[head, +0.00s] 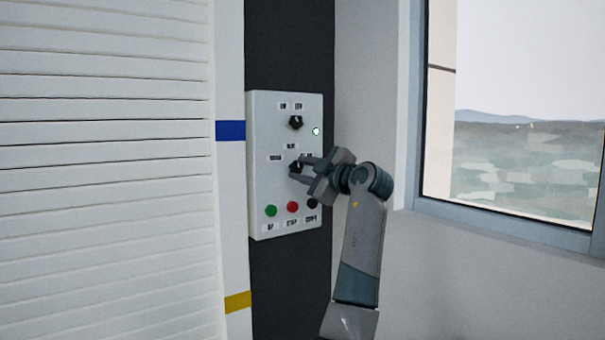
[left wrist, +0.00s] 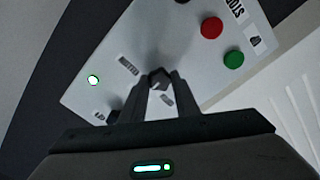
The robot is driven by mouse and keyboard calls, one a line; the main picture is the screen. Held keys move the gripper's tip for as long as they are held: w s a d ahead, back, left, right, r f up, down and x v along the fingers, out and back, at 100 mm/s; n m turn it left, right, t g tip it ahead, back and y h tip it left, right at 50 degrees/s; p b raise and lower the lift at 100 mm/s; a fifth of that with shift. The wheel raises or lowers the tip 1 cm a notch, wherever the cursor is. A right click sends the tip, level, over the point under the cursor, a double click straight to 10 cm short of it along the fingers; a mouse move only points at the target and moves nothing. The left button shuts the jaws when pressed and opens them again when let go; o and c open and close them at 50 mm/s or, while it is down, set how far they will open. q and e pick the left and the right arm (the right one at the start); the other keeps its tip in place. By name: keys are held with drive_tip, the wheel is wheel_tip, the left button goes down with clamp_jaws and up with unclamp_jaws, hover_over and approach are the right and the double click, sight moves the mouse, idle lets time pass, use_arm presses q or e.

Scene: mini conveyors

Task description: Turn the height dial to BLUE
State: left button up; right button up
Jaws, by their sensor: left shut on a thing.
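A light grey control panel (head: 262,180) is fixed to a dark wall strip. The height dial (head: 296,167) is a dark knob at mid panel with small labels around it, too small to read surely. My left gripper (head: 299,170) is shut on this dial, its fingers reaching in from the right. In the left wrist view the dial (left wrist: 159,76) sits between the two fingertips. The fingers hide part of the dial, so which label it points at cannot be told. My right gripper is not in view.
A second black knob (head: 296,122) and a lit lamp (head: 316,131) are above the dial. Green (head: 270,211), red (head: 292,206) and black (head: 312,204) buttons are below. A blue stripe (head: 230,131) and a yellow stripe (head: 238,301) mark the white post at left; a window is at right.

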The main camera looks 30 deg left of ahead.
use_arm(q)
drive_tip(key=shift+f, duration=0.1)
drive_tip(key=o, duration=1)
drive_tip(key=shift+o, duration=0.2)
drive_tip(key=shift+d, duration=0.15)
drive_tip(key=shift+s+d, duration=0.15)
drive_tip(key=shift+d, duration=0.05)
drive_tip(key=b+v, duration=0.2)
drive_tip(key=v, duration=1.4)
drive_tip(key=shift+d+b, duration=0.4)
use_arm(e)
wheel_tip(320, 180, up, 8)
use_arm(q)
drive_tip(key=shift+s, duration=0.1)
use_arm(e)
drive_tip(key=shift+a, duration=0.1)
